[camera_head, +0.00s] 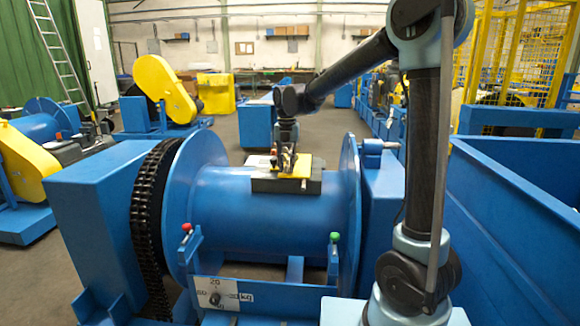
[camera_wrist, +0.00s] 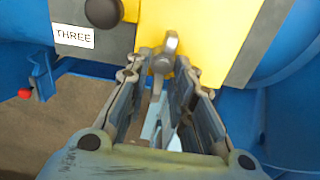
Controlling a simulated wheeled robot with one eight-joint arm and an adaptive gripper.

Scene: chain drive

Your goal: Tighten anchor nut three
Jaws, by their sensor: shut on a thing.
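My gripper (camera_wrist: 163,75) is shut on a grey metal tool (camera_wrist: 165,45), which looks like a wrench. The tool's rounded head shows between the fingertips, over or against a yellow plate (camera_wrist: 196,20); whether it touches is unclear. In the head view my gripper (camera_head: 287,158) points down at the yellow plate, on a dark grey block (camera_head: 262,185) on top of the blue drum (camera_head: 235,205). A white label reading THREE (camera_wrist: 74,36) lies left of the fingers, with a dark round knob (camera_wrist: 103,12) above right of it. I cannot make out the anchor nut itself.
The drum has a black chain (camera_head: 147,215) at its left and a blue flange (camera_head: 349,200) at its right. A blue bin (camera_head: 510,210) is at the right.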

